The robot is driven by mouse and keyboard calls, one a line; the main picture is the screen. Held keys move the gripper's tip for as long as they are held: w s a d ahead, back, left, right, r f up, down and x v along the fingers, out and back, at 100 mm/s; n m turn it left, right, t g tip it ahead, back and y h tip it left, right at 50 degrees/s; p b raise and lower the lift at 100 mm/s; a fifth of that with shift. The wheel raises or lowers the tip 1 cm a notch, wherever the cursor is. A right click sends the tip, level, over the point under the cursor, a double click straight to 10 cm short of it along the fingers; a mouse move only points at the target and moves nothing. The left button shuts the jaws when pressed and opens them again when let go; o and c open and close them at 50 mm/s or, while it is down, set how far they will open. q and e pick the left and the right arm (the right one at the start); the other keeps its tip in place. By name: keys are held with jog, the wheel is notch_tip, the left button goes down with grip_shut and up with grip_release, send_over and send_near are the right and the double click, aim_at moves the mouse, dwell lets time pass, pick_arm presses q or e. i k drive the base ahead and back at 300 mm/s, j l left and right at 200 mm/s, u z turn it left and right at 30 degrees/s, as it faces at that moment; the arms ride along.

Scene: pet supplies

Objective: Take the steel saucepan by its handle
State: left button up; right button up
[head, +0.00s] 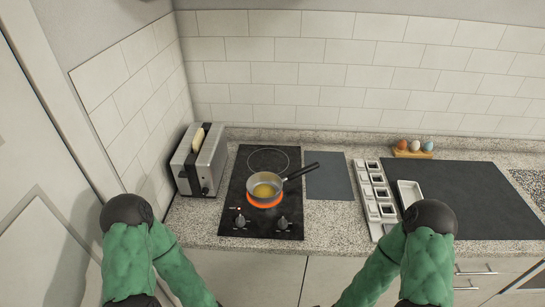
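The steel saucepan (265,187) stands on the front burner of the black cooktop, and the burner glows orange under it. There is a yellow liquid or fat in the pan. Its dark handle (301,171) points to the right and slightly back, reaching out over the cooktop's right edge toward the dark grey mat. My two green arms show at the bottom left and bottom right, and their forearms run down out of the picture. Neither gripper is in view, and nothing touches the saucepan.
A toaster (201,160) with bread stands left of the cooktop (264,155). Right of it lie a dark mat (328,182), a tray of small compartments (375,200), a white dish (410,194), a large dark board (470,190) and an egg holder (411,154). The saucepan's front is unobstructed.

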aim_at(271, 178)
jog(key=k+l+z, duration=0.15)
jog(key=l, duration=0.15)
jog(key=k+l+z, duration=0.1)
jog(key=l, duration=0.2)
jog(key=k+l+z, duration=0.15)
jog(key=l, duration=0.15)
jog(key=k+l+z, duration=0.1)
jog(key=l, duration=0.2)
